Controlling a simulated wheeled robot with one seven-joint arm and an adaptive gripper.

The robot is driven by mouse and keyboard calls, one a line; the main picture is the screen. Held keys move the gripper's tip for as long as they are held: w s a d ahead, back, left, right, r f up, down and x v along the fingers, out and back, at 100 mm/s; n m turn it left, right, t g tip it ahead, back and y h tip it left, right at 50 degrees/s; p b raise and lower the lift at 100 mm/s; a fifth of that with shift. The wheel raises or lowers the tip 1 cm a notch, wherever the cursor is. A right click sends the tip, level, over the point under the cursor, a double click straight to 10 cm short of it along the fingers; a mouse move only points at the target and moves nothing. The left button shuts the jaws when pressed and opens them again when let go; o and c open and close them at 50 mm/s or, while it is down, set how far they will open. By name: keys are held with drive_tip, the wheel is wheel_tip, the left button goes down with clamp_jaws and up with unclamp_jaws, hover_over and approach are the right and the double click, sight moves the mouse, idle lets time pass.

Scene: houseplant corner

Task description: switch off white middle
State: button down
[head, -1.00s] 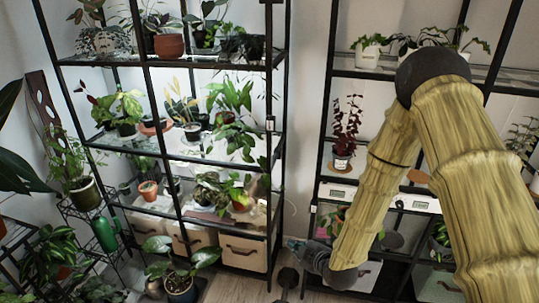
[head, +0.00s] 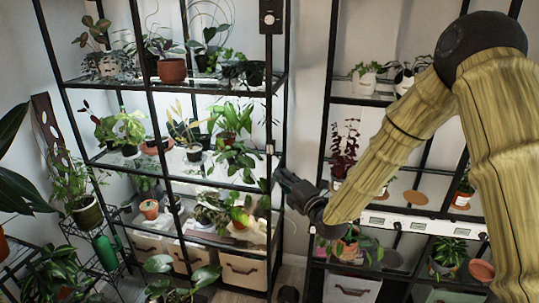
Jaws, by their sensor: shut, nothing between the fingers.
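A small white switch (head: 270,148) sits on the black front right post of the left shelf rack, at the height of the middle shelf. My gripper (head: 281,174) is shut and empty, with its dark fingers pointing up and left. In the picture its tips are just below and right of the white switch; I cannot tell whether they touch the post. A black switch box (head: 270,17) is higher on the same post. The middle shelf (head: 215,176) below the switch is brightly lit.
The left rack (head: 281,110) holds several potted plants. The right rack (head: 324,150) carries plants and a white power strip (head: 415,224). Storage bins (head: 243,270) stand low in the left rack. A narrow wall gap separates the racks.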

drive_tip(key=p, duration=0.7)
approach(270, 150)
drive_tip(key=w+a+r, duration=0.1)
drive_tip(key=w+a, duration=0.3)
drive_tip(key=a, duration=0.1)
drive_tip(key=shift+w+a+r, duration=0.15)
drive_tip(key=shift+w+r, duration=0.05)
drive_tip(key=shift+w, duration=0.15)
